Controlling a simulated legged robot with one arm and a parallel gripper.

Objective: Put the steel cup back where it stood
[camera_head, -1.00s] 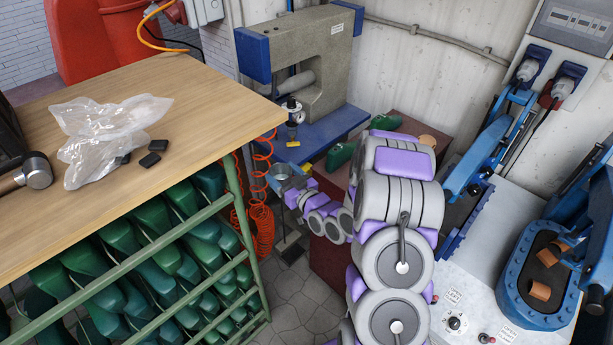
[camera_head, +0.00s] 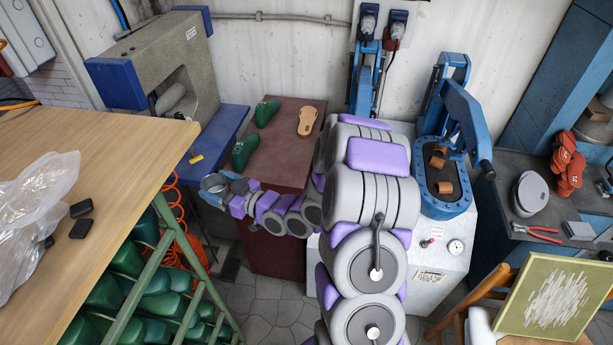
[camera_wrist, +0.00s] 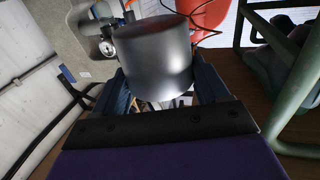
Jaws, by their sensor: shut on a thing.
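The steel cup (camera_wrist: 153,55) is a grey metal cylinder held between the two blue fingers of my gripper (camera_wrist: 160,88) in the wrist view. In the head view the cup (camera_head: 213,182) shows its round rim at the end of my arm, left of the dark red cabinet. My gripper (camera_head: 212,190) is shut on it there, in the air between the wooden table and the cabinet. The cup's underside is hidden in the head view.
A wooden table (camera_head: 95,150) with a plastic bag (camera_head: 35,215) is at left. A blue-based machine (camera_head: 165,75) stands behind. Orange coiled hoses (camera_head: 180,225) hang near the cup.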

